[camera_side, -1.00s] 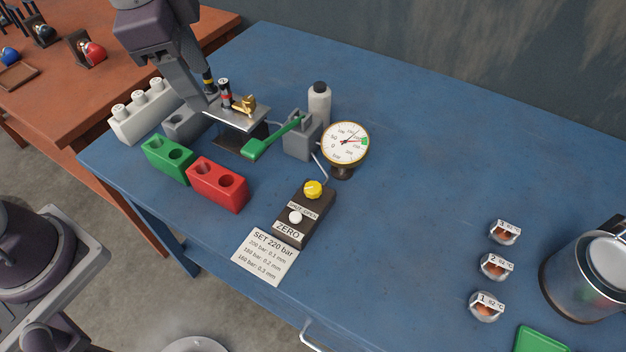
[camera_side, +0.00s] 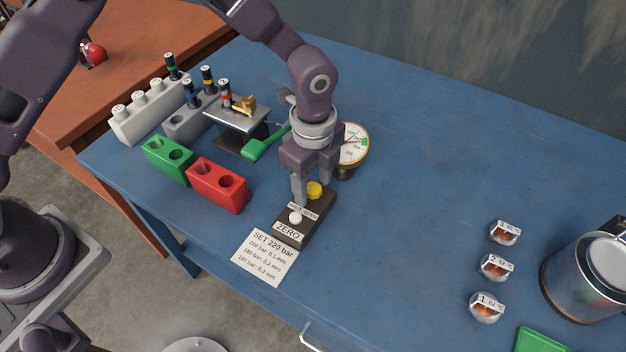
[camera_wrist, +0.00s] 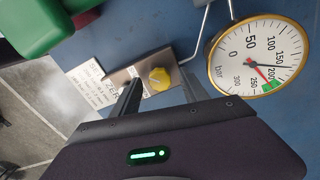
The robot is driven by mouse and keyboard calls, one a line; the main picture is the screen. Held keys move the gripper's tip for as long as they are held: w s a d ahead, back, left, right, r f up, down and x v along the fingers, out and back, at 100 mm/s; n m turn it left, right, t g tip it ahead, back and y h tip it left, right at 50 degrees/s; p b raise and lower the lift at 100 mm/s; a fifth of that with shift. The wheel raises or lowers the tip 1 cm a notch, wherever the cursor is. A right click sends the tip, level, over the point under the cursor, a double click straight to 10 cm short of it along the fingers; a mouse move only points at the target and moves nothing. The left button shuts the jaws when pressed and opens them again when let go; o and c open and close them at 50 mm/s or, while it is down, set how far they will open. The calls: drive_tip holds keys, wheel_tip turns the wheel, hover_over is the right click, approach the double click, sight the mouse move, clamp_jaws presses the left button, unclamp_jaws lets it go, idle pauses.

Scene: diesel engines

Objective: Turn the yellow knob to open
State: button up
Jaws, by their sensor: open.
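The yellow knob (camera_side: 314,190) sits at the far end of a dark box (camera_side: 301,232) with a white button (camera_side: 295,217) and a ZERO label. My gripper (camera_side: 310,196) points down over the box, its fingers open around or beside the knob; contact cannot be told. In the wrist view the knob (camera_wrist: 160,79) shows beyond and between the two finger tips (camera_wrist: 162,85). A round gauge (camera_side: 353,145) stands behind my gripper, partly hidden. In the wrist view, the gauge (camera_wrist: 258,58) has a black needle, a red needle and a green band.
A green-handled pump (camera_side: 266,143) and a metal stand (camera_side: 238,117) are left of my gripper. Green (camera_side: 167,159) and red (camera_side: 217,184) blocks lie further left. A paper card (camera_side: 265,257) lies in front of the box.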

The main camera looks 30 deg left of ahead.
clamp_jaws()
idle(0.3)
drive_tip(key=n, duration=0.8)
drive_tip(key=shift+n, duration=0.3)
drive_tip(key=n, duration=0.4)
drive_tip(key=shift+r+n, duration=0.1)
drive_tip(key=shift+n, duration=2.5)
